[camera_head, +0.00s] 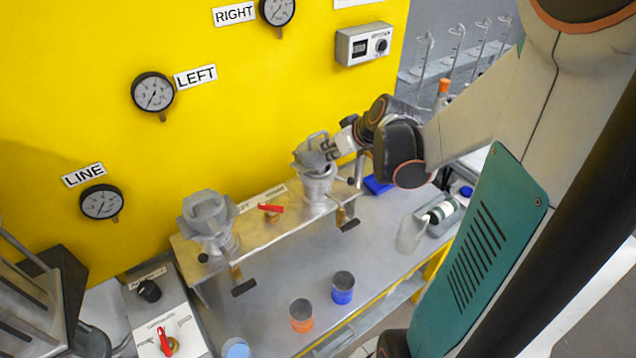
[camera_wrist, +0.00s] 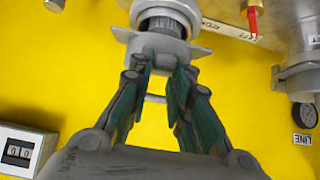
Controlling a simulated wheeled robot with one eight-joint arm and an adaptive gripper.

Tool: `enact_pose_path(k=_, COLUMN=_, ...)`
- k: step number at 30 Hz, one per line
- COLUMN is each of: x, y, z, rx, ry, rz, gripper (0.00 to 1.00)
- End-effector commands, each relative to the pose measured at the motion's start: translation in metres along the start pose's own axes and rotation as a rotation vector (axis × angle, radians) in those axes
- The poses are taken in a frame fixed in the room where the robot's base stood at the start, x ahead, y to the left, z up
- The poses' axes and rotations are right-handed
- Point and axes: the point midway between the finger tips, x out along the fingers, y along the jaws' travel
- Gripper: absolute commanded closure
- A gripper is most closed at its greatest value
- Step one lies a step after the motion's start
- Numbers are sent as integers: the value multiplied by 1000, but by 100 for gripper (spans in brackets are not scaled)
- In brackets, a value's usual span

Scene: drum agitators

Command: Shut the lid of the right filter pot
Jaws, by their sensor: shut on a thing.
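The right filter pot (camera_head: 318,187) is a grey metal pot on the shelf against the yellow wall. Its grey lid (camera_head: 317,143) shows at the top, tilted up, with its upper part beside my gripper. My gripper (camera_head: 331,150) reaches in from the right at the pot's top. In the wrist view, the pot (camera_wrist: 166,20) is at the top centre, and the green-padded fingers of my gripper (camera_wrist: 167,66) close in on a grey part of the lid at its plate-like edge. The fingers partly hide that part. I cannot tell the lid's exact angle.
The left filter pot (camera_head: 208,228) stands left on the same shelf (camera_head: 283,221). A red-handled valve (camera_head: 270,208) sits between the pots. Orange (camera_head: 301,316) and blue (camera_head: 343,288) cups stand on the bench in front. A counter box (camera_head: 364,44) is on the wall.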

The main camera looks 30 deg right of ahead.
Motion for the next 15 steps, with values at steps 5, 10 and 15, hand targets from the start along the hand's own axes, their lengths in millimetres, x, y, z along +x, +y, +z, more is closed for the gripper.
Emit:
enact_pose_path(k=5, x=-1, y=0, z=-1, rx=0, ry=0, rz=0, gripper=90)
enact_pose_path(k=10, x=2, y=0, z=5, rx=0, ry=0, rz=0, gripper=90)
enact_pose_path(k=15, x=11, y=0, z=20, rx=0, ry=-1, rz=1, gripper=90)
